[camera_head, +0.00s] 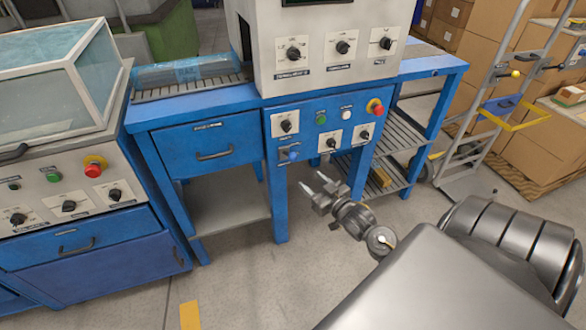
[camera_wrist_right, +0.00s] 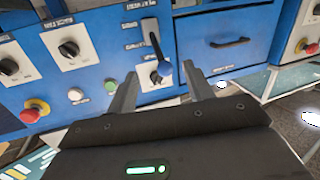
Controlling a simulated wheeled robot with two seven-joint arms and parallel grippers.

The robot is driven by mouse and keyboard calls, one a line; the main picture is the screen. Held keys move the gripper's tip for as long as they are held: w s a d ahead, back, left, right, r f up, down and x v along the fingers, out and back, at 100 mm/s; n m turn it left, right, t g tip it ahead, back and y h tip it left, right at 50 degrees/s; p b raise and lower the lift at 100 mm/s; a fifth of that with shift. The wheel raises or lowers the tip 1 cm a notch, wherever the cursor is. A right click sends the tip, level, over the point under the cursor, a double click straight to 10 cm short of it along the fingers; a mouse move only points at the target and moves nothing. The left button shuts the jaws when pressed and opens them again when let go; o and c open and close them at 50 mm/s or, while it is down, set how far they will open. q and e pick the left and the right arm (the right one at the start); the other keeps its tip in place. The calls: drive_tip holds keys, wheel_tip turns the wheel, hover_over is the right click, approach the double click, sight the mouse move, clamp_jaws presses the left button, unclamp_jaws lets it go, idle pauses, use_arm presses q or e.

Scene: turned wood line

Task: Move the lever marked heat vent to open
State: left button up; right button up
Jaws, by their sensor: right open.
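A small lever with a blue knob (camera_head: 293,154) is at the lower left of the blue control panel under the grey cabinet. My right gripper (camera_head: 316,182) is open and empty, in front of the panel and a little below and right of the lever. In the right wrist view its fingers (camera_wrist_right: 162,78) point toward the panel, with nothing held. My left gripper is not in view.
The panel also carries rotary knobs (camera_head: 333,141), a red stop button (camera_head: 375,107) and green and white buttons. A drawer (camera_head: 212,146) is left of it. A slatted shelf (camera_head: 403,132) and a hand truck (camera_head: 480,150) are to the right. The floor in front is clear.

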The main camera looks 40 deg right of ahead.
sight(296, 160)
drive_tip(key=shift+t, duration=0.5)
drive_tip(key=w+r, duration=0.1)
drive_tip(key=w, duration=0.2)
drive_tip(key=w+r, duration=0.1)
drive_tip(key=w, duration=0.2)
drive_tip(key=w+r+b, duration=0.1)
drive_tip(key=w, duration=0.2)
drive_tip(key=shift+w+d, duration=0.25)
drive_tip(key=shift+w, duration=0.15)
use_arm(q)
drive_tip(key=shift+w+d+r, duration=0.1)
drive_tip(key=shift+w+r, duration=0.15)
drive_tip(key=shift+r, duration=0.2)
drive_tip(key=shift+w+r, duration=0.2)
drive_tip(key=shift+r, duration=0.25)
use_arm(e)
drive_tip(key=shift+w, duration=0.55)
clamp_jaws()
